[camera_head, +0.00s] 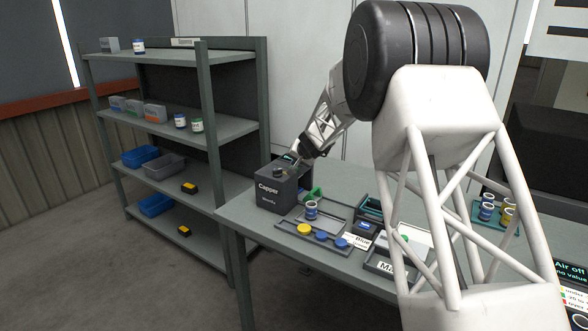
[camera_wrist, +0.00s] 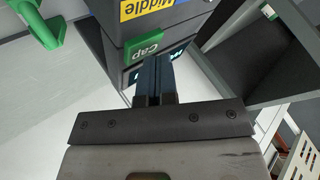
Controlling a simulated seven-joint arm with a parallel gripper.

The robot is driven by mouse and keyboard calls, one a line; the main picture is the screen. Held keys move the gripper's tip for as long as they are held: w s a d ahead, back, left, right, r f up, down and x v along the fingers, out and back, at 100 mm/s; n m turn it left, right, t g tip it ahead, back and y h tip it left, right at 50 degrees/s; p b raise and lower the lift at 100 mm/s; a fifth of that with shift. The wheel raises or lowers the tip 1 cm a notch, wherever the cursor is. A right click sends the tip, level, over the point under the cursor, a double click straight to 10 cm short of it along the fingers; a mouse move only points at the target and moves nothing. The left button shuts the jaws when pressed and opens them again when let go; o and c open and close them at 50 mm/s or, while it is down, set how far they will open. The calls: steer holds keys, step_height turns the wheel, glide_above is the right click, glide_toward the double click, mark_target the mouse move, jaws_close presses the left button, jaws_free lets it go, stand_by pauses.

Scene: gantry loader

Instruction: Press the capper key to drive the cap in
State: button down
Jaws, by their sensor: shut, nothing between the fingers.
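The capper (camera_head: 270,192) is a dark box on the table's left end, with its name on the front. In the wrist view its green key marked "Cap" (camera_wrist: 146,46) shows below a yellow "Middle" label (camera_wrist: 146,8). My gripper (camera_wrist: 153,62) is shut and empty, its dark fingertips at the lower edge of the key. I cannot tell whether they touch it. The fingers partly cover a dark display with pale text. In the head view my gripper (camera_head: 297,155) is behind the capper's top right, its tips unclear. The cap inside the capper is not visible.
A green handle-like part (camera_wrist: 40,24) is left of the key in the wrist view. A shelf unit (camera_head: 204,120) stands at left.

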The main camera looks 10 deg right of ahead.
steer(key=shift+r, duration=0.6)
steer(key=shift+r, duration=2.5)
steer(key=shift+s+r, duration=0.1)
